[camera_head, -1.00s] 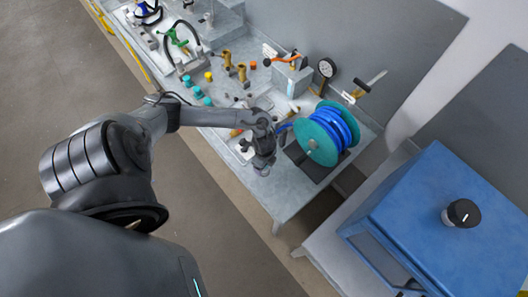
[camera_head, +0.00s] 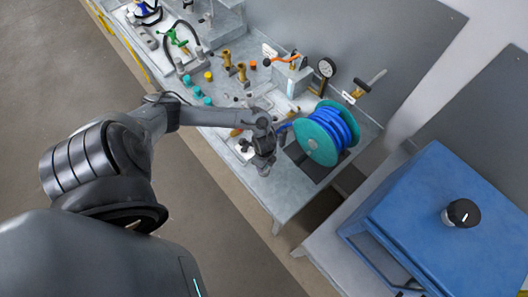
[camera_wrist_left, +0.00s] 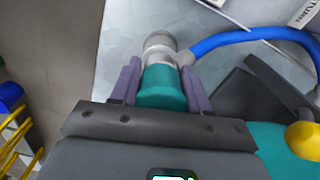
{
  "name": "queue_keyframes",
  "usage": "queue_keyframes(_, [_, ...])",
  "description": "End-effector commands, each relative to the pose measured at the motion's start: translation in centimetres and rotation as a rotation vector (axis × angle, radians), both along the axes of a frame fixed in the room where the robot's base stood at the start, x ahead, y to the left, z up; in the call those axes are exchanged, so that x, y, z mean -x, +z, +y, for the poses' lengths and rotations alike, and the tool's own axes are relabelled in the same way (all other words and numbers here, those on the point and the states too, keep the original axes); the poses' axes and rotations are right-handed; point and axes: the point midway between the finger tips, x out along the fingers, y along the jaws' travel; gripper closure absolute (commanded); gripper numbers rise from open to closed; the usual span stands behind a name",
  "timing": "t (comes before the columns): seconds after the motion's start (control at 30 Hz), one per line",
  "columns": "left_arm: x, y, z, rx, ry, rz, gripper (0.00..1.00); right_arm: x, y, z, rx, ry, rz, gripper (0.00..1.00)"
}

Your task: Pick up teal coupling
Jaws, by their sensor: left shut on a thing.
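The teal coupling (camera_wrist_left: 163,88) is between the two purple fingers of my left gripper (camera_wrist_left: 160,78) in the left wrist view. A silver metal end (camera_wrist_left: 158,47) shows just beyond the teal part, and a blue hose (camera_wrist_left: 240,36) runs from beside it to the right. The gripper is shut on the coupling. In the head view my left gripper (camera_head: 264,163) is low over the front of the grey bench, left of the hose reel, and hides the coupling there. My right gripper is in neither view.
A teal reel wound with blue hose (camera_head: 327,134) stands close to the right of my left gripper. Several small teal pieces (camera_head: 197,92), brass fittings (camera_head: 227,58) and a gauge (camera_head: 327,68) lie farther back. The bench's front edge (camera_head: 232,166) is close by.

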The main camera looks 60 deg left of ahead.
Motion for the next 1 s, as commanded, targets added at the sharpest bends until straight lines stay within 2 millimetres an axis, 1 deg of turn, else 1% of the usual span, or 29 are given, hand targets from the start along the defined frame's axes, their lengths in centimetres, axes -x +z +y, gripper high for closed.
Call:
queue_keyframes(0.17, [-0.1, 1.1, 0.1, 0.000, -0.001, -0.002, 1.00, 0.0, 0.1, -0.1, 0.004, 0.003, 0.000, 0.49])
queue_keyframes(0.27, [-0.1, 2.1, 0.0, 0.000, -0.002, -0.002, 1.00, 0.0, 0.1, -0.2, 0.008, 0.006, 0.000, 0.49])
queue_keyframes(0.4, [-0.1, 4.3, 0.0, 0.000, -0.002, -0.004, 1.00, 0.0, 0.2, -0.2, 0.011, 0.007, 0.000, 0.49])
queue_keyframes(0.47, [0.4, 4.8, -1.3, 0.004, -0.005, -0.002, 1.00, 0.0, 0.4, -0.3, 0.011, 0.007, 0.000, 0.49])
queue_keyframes(0.8, [2.8, 8.8, -7.3, 0.005, -0.004, -0.004, 1.00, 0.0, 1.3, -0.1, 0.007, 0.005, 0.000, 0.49])
queue_keyframes(0.93, [3.6, 9.8, -9.0, 0.003, -0.003, -0.003, 1.00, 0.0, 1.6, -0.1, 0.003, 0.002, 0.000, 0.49])
queue_keyframes(1.0, [3.8, 10.4, -9.6, 0.003, -0.003, -0.001, 1.00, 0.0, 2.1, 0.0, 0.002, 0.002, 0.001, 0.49])
